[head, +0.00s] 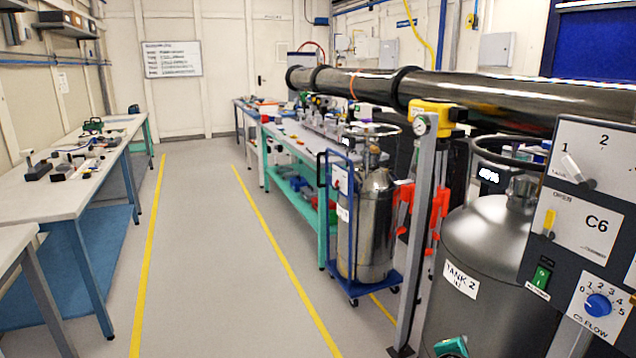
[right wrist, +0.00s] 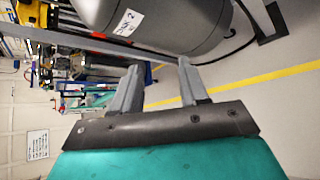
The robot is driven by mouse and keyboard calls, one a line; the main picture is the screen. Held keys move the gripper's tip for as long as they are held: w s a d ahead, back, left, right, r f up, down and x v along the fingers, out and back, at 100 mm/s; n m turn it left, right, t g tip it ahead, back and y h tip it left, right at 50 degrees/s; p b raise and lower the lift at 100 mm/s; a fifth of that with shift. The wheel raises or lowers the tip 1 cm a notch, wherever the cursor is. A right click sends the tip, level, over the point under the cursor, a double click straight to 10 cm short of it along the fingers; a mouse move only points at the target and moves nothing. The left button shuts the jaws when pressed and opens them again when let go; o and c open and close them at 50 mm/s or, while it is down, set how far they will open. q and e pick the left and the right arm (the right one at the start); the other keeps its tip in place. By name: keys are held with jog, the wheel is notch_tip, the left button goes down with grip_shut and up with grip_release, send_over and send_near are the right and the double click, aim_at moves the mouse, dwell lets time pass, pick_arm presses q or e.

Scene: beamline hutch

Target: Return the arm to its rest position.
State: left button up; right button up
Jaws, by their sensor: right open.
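My right gripper (right wrist: 160,66) shows in the right wrist view, its two grey fingers apart with nothing between them. The grey tank labelled TANK 2 (right wrist: 150,14) is at the top of that view, beyond the fingertips and apart from them as far as I can tell. In the head view, a small teal part at the bottom edge, in front of the TANK 2 vessel (head: 485,262), looks like part of my right arm; its fingers are not visible there. My left gripper is in neither view.
A control panel (head: 573,262) with knobs stands at the right. A steel dewar on a blue trolley (head: 341,177) and a grey post (head: 417,215) stand left of the tank. A long dark pipe (head: 480,95) runs above. The aisle floor (head: 215,240) is clear, with benches (head: 75,195) left.

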jog(key=s+a+f+m+y, duration=0.3)
jog(key=s+a+f+m, duration=0.15)
jog(key=s, duration=0.25)
jog(key=s+a+f+m+y, duration=0.3)
jog(key=s+a+f+y, duration=0.15)
jog(key=s, duration=0.35)
jog(key=s+a+r+m+t+y, duration=0.1)
jog(key=s+a+r+m+y, duration=0.1)
jog(key=s+m, duration=0.6)
jog(key=shift+s+a+r, duration=0.25)
jog(key=shift+s+a, duration=0.5)
jog(key=shift+s, duration=0.5)
